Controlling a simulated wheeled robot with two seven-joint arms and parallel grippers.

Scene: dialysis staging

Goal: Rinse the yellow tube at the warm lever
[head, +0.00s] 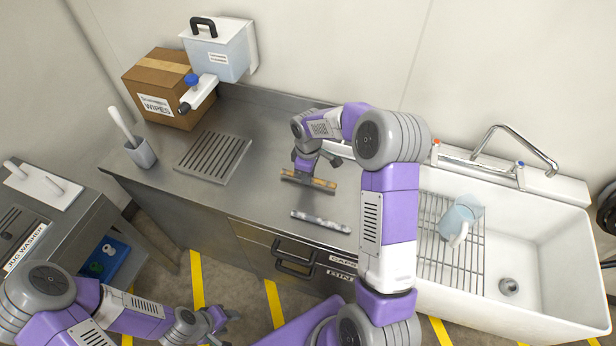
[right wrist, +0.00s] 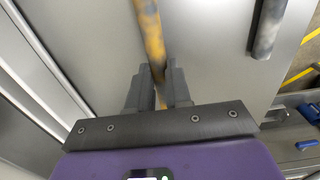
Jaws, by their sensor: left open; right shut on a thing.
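The yellow tube (head: 320,184) is a thin rod held low over the steel counter in the head view. My right gripper (head: 307,168) is shut on it; the right wrist view shows the tube (right wrist: 149,28) between my fingers (right wrist: 160,90). I cannot tell whether the tube touches the counter. The warm lever (head: 436,144), with a red-orange tip, is at the left end of the sink tap, to the right of my right arm and apart from the tube. My left gripper (head: 224,318) is open and empty at the bottom, in front of the counter.
A grey tube (head: 321,222) lies on the counter nearer the front. The white sink (head: 545,240) holds a wire rack (head: 435,250) and a tilted jug (head: 461,218). A blue-tipped lever (head: 520,166) and spout (head: 518,136) stand behind it. A carton and dispenser occupy the back left.

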